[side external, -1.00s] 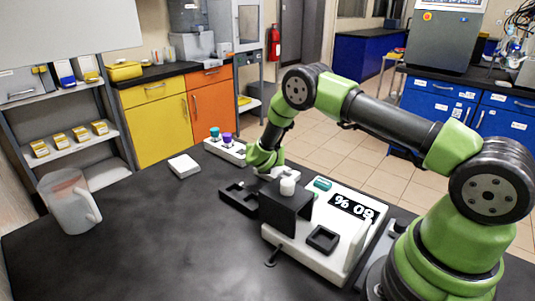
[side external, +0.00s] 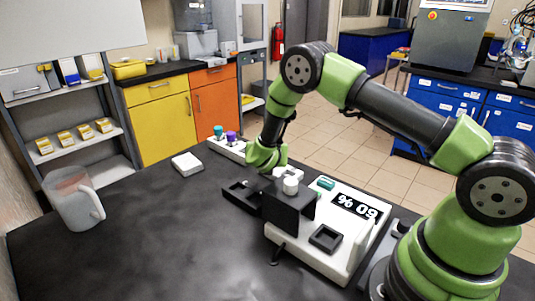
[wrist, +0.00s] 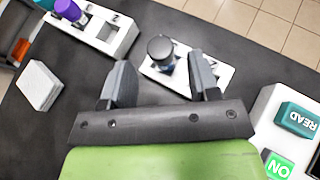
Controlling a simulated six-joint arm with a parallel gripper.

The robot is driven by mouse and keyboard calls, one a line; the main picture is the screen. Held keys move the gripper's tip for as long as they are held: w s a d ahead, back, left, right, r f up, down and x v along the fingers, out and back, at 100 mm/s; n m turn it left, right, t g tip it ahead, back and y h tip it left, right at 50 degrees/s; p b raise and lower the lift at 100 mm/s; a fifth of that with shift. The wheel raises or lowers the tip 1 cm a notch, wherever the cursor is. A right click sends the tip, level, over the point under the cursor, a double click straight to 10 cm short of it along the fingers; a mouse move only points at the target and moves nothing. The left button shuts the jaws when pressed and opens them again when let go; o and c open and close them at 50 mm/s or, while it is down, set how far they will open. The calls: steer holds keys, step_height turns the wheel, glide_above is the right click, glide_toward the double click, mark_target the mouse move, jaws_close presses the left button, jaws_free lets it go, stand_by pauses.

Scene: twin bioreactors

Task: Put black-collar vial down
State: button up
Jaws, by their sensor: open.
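The black-collar vial (wrist: 160,52) shows in the wrist view with its dark round top up. It stands, seemingly upright, at a small white holder (wrist: 218,73); how deep it sits is hard to tell. My gripper (wrist: 159,75) is open, with one finger to either side and the vial ahead of the gap, apart from both fingers. In the side view my gripper (side external: 266,168) is over the table behind the black box, and the vial cannot be made out there. The white holder (side external: 286,171) partly shows beside it.
A white rack (wrist: 112,35) holds a purple-capped vial (wrist: 70,10) and a teal-capped one (side external: 218,131). A white reader (side external: 283,240) with a black box (side external: 290,212) stands close by. A black tray (side external: 240,198), white block (side external: 187,164) and jug (side external: 73,200) share the table.

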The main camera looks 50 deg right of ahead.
steer(key=v, duration=0.7)
steer(key=s+d+r+m+g+y, duration=0.15)
steer(key=s+r+m+g, duration=0.35)
steer(key=s+r+m, duration=0.85)
steer(key=s+a+r+m+t+y, duration=0.5)
steer(key=s+a+m+y, duration=0.5)
steer(key=m, duration=0.5)
step_height(320, 180, up, 3)
steer(key=shift+s+a+f+m, duration=0.1)
steer(key=shift+s+a+m, duration=0.25)
steer(key=shift+s+a, duration=0.15)
steer(key=shift+y, duration=0.25)
